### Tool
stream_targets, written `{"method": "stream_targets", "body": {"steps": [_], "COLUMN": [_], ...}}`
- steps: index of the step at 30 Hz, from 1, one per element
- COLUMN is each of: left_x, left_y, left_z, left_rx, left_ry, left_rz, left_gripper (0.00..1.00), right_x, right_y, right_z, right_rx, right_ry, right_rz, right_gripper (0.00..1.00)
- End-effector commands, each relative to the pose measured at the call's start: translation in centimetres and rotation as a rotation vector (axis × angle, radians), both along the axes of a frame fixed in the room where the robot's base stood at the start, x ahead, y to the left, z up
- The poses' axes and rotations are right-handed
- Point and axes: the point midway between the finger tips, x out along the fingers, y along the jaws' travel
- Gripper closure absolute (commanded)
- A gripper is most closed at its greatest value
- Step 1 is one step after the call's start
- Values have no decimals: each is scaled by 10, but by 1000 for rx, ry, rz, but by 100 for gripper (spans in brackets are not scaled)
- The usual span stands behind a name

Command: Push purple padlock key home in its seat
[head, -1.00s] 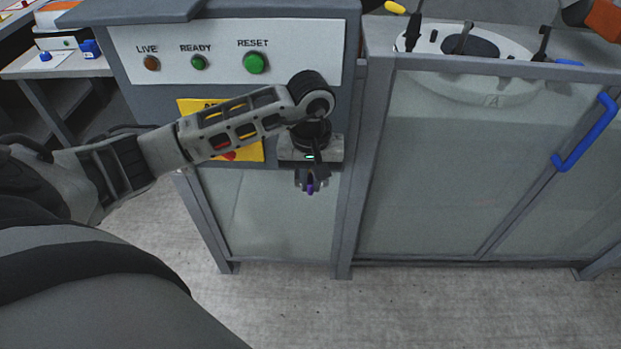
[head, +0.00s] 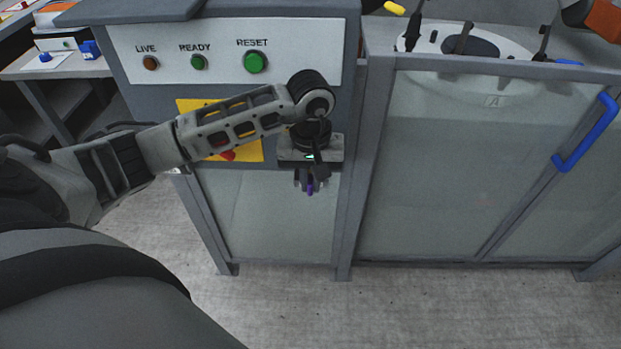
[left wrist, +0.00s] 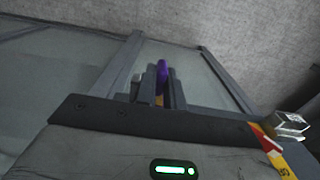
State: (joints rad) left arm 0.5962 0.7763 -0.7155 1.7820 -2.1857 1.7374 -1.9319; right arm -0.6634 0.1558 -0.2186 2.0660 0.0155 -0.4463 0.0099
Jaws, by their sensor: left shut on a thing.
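My left gripper (head: 311,184) hangs in front of the grey cabinet, below its control panel, with its fingers close together on the purple padlock key (head: 310,188). Only a small purple part of the key shows in the head view. In the left wrist view the purple key (left wrist: 161,78) stands up between the two dark fingers (left wrist: 160,92). The key's seat cannot be made out; the gripper and arm cover that area. My right gripper is not in view.
The control panel (head: 222,70) has LIVE, READY and RESET lamps or buttons. A yellow plate (head: 250,150) with a red part (head: 228,156) is partly behind my left arm. To the right is a glazed enclosure with a blue handle (head: 590,135). The floor in front is clear.

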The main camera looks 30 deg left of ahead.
Motion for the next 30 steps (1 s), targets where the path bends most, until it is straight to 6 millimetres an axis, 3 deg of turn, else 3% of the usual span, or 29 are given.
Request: {"method": "stream_targets", "body": {"steps": [24,25,27,30], "left_x": [13,12,12,12], "left_y": [8,8,8,8], "left_z": [-1,-1,-1,-1], "left_rx": [2,2,1,1], "left_ry": [1,1,1,1], "left_rz": [1,0,0,0], "left_gripper": [100,82,64,64], "right_x": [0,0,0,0], "right_y": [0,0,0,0], "right_z": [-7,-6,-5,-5], "right_rx": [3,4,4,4], "right_ry": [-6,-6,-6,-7], "right_rz": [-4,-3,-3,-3], "right_gripper": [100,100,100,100]}}
